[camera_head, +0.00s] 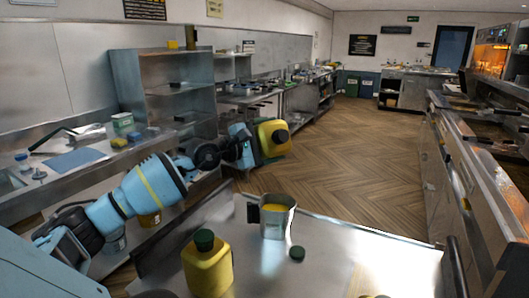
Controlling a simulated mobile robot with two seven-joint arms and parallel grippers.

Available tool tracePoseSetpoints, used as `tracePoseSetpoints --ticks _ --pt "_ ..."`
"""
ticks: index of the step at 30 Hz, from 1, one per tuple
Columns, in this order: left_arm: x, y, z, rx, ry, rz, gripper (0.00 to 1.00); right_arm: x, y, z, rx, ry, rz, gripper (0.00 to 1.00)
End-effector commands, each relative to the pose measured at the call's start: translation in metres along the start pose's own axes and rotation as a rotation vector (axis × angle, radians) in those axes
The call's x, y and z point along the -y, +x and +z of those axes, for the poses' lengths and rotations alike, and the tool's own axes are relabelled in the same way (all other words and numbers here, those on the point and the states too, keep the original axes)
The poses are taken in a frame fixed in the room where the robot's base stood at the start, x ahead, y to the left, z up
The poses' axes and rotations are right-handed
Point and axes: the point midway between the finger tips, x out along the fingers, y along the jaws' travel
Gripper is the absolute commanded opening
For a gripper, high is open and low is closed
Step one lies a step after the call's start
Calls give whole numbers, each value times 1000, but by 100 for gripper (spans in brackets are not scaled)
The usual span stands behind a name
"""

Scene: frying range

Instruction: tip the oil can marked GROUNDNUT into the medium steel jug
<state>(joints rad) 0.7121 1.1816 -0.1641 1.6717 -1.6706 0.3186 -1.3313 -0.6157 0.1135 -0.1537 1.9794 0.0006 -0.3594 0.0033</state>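A yellow can (273,133) with a dark round end is held tipped on its side in my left gripper (262,146), above and behind the table. The gripper's fingers are mostly hidden by the can. A steel jug (278,225) with a dark handle stands upright on the steel table, in front of and below the held can; yellow shows inside it. A second yellow can (208,272) with a green cap stands upright at the table's near left. A loose green cap (297,254) lies right of it, near the jug. No label is readable. My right gripper is not in view.
A steel counter (60,180) with small items and a shelf unit (160,85) stand at left. A frying range (470,170) runs along the right. The wooden floor (350,150) between is open.

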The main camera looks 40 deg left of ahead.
Motion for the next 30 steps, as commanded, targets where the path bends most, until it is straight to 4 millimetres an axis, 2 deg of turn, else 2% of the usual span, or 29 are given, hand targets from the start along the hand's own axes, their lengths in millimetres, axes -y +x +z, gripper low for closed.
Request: tracePoseSetpoints --ticks 1,9,21,30 --pt "-7 -1 4 5 -35 8 45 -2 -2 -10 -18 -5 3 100" --pt "-11 -1 6 6 -229 8 45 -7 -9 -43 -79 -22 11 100" --pt "-16 -2 9 10 -521 8 45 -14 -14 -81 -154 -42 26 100" --pt "-14 0 8 3 -843 -2 45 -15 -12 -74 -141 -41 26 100"
